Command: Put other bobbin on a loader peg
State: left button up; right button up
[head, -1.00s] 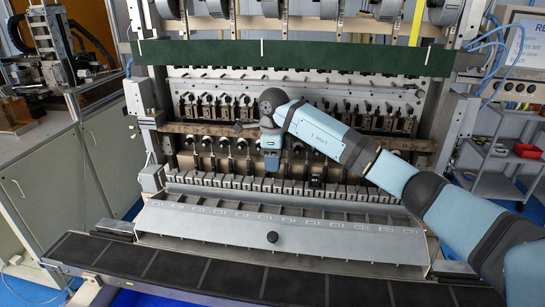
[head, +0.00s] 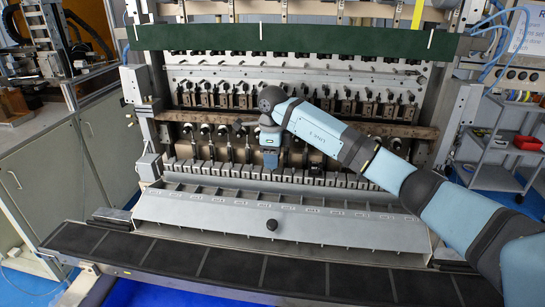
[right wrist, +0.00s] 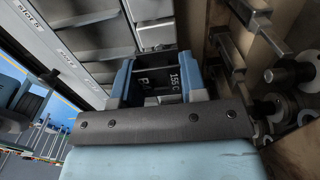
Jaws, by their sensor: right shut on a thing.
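My right gripper (head: 270,160) reaches in from the right and points down at the row of grey blocks (head: 215,172) along the winder. In the right wrist view its two blue fingers (right wrist: 157,88) are shut on a black bobbin (right wrist: 152,76) with white lettering including "155 C". In the head view the gripper mostly hides the bobbin. The loader pegs are too small or hidden to tell apart, so I cannot tell whether the bobbin touches one. My left gripper is in neither view.
A wooden beam (head: 395,130) crosses the winder just behind my right gripper, with dark spindles (head: 205,130) around it. A dark padded ledge (head: 200,262) runs along the front. A trolley (head: 500,160) stands right.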

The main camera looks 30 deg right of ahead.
jog(key=shift+f, duration=0.2)
jog(key=shift+f+b, duration=0.5)
jog(key=shift+f, duration=0.35)
jog(key=o, duration=1)
